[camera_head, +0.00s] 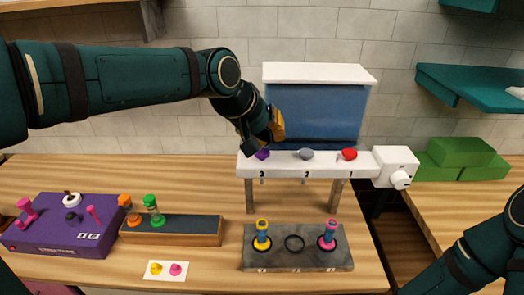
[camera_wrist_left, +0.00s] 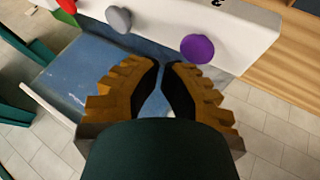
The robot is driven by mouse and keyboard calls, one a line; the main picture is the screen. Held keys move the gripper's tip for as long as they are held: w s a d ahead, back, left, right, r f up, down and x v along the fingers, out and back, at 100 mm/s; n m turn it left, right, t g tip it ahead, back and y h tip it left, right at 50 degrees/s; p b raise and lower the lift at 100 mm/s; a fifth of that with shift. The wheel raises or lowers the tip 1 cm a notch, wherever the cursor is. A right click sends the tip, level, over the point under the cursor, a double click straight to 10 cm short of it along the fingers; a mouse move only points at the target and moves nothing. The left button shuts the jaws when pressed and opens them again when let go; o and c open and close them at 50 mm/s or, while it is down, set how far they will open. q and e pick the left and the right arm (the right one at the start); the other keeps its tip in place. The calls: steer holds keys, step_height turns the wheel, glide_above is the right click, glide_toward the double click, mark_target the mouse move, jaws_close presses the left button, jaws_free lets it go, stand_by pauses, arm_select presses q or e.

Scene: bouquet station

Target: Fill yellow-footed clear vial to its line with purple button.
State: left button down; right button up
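The yellow-footed vial (camera_head: 262,242) stands upright in the left slot of the grey stand (camera_head: 298,264), below the dispenser spout marked 3. Its fill level and line are too small to tell. The purple button (camera_head: 262,154) is on the white dispenser bar (camera_head: 325,165) above the 3; it also shows in the left wrist view (camera_wrist_left: 197,48). My left gripper (camera_head: 275,130) is just above the purple button and apart from it. In the left wrist view its fingers (camera_wrist_left: 163,64) are together with nothing between them. My right gripper is outside the view; only my right arm shows.
A grey button (camera_head: 306,154) and a red button (camera_head: 348,154) sit farther right on the bar. A pink-footed vial (camera_head: 327,238) stands in the stand's right slot; the middle ring (camera_head: 294,243) is empty. A purple box (camera_head: 62,232) and a wooden tray (camera_head: 172,238) are at left.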

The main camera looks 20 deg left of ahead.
arm_select(q)
steer(key=shift+f, duration=0.1)
steer(key=shift+f+b, duration=0.35)
steer(key=shift+f+b, duration=0.45)
steer(key=shift+f, duration=0.15)
stand_by(1.0)
steer(key=shift+r, duration=0.1)
steer(key=shift+r+p, duration=0.8)
steer(key=shift+r, duration=0.15)
steer(key=shift+r+p, duration=2)
steer(key=shift+r, duration=0.5)
